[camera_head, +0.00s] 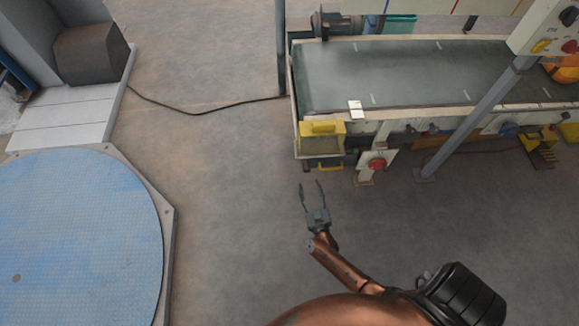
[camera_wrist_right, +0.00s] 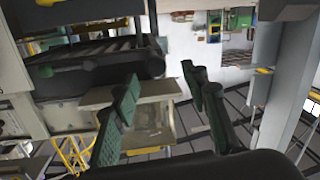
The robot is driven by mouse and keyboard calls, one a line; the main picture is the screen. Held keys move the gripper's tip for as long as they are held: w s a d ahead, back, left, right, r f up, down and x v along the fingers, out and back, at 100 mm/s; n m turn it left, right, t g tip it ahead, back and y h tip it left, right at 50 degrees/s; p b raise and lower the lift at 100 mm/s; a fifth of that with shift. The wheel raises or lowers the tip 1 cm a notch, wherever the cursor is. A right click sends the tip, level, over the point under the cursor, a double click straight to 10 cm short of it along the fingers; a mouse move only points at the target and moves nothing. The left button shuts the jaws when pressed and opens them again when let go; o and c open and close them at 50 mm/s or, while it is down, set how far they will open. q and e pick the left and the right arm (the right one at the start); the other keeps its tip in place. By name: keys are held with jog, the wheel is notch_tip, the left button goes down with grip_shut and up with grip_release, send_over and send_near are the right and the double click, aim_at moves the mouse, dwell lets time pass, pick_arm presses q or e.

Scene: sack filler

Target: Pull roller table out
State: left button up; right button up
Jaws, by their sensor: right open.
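My right gripper (camera_head: 312,188) is open and empty in the head view. Its fingers point toward a yellow box (camera_head: 322,128) with a yellow handle (camera_head: 329,167) below it, at the near left corner of a long dark-topped conveyor (camera_head: 420,72). A floor gap shows between fingertips and handle. In the right wrist view the open fingers (camera_wrist_right: 160,80) frame a pale box-like part (camera_wrist_right: 152,124), with dark roller-like bars (camera_wrist_right: 95,52) at upper left. I cannot tell for sure which part is the roller table. My left gripper is not in view.
A blue round platform (camera_head: 75,235) lies at left. A thin cable (camera_head: 205,111) crosses the floor to a grey post (camera_head: 281,50). A slanted post (camera_head: 478,105) carries a control box (camera_head: 545,30) at right. A red button (camera_head: 376,163) sits below the conveyor.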

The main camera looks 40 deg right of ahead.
aim_at(307, 171)
jog(key=shift+m+h, duration=0.5)
jog(key=shift+h, duration=0.2)
jog(key=b+x, duration=0.3)
jog(key=x, duration=0.5)
jog(key=shift+d+b, duration=0.15)
jog(key=shift+b, duration=0.15)
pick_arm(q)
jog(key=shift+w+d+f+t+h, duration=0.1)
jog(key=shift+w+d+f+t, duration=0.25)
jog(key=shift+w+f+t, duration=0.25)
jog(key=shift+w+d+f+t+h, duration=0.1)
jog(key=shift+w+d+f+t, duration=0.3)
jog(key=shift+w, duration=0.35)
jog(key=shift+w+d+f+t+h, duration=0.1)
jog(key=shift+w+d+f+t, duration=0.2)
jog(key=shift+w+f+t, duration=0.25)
pick_arm(e)
jog(key=shift+w+d+r, duration=0.2)
jog(key=shift+w+d, duration=0.05)
jog(key=shift+w, duration=0.35)
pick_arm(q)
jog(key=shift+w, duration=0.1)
pick_arm(e)
jog(key=shift+c, duration=0.5)
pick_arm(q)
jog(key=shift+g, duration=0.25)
pick_arm(e)
grip_shut()
